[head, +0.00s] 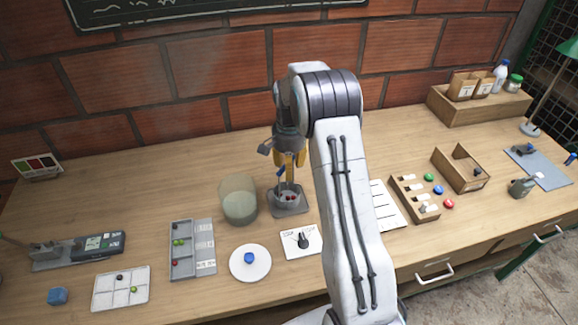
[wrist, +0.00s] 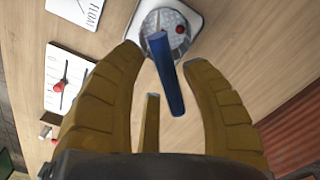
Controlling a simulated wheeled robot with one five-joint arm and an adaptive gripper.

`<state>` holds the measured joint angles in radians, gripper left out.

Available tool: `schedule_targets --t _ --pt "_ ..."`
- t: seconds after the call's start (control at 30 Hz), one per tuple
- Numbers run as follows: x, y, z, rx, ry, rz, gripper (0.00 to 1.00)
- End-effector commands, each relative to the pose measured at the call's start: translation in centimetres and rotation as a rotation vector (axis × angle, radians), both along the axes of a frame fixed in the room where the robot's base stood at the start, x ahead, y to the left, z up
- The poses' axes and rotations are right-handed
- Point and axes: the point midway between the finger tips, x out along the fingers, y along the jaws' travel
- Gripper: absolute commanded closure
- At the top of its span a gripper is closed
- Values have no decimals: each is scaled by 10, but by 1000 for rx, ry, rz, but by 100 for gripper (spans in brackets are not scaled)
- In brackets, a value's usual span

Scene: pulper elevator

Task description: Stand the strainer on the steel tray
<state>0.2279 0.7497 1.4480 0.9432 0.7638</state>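The strainer (wrist: 158,22) has a round grey metal bowl and a blue handle (wrist: 170,80) that rises towards my gripper. A red bead lies in the bowl. In the head view the strainer (head: 281,173) is partly hidden by my gripper (head: 289,160). Its bowl appears to be over the small grey steel tray (head: 290,210), whose pale rim also shows in the wrist view (wrist: 193,18). I cannot tell whether it touches the tray. My gripper's yellow fingers (wrist: 163,58) are spread, with the handle between them and clear gaps on both sides.
A greenish translucent cylinder (head: 239,200) stands close left of the tray. A dial card (head: 301,241) and a white plate with a blue bead (head: 250,264) lie in front. A grey sorting tray (head: 192,249) is further left. A wooden rack (head: 413,199) stands right of my arm.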

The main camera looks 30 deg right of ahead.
Motion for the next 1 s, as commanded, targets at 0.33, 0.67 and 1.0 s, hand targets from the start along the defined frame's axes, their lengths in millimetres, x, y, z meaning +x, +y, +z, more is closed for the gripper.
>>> schedule_targets --t 0.33,0.67,1.0 --pt "0 0 2 0 0 0 53" --pt "1 0 43 -1 -4 0 53" --pt "1 0 97 -1 -4 0 53"
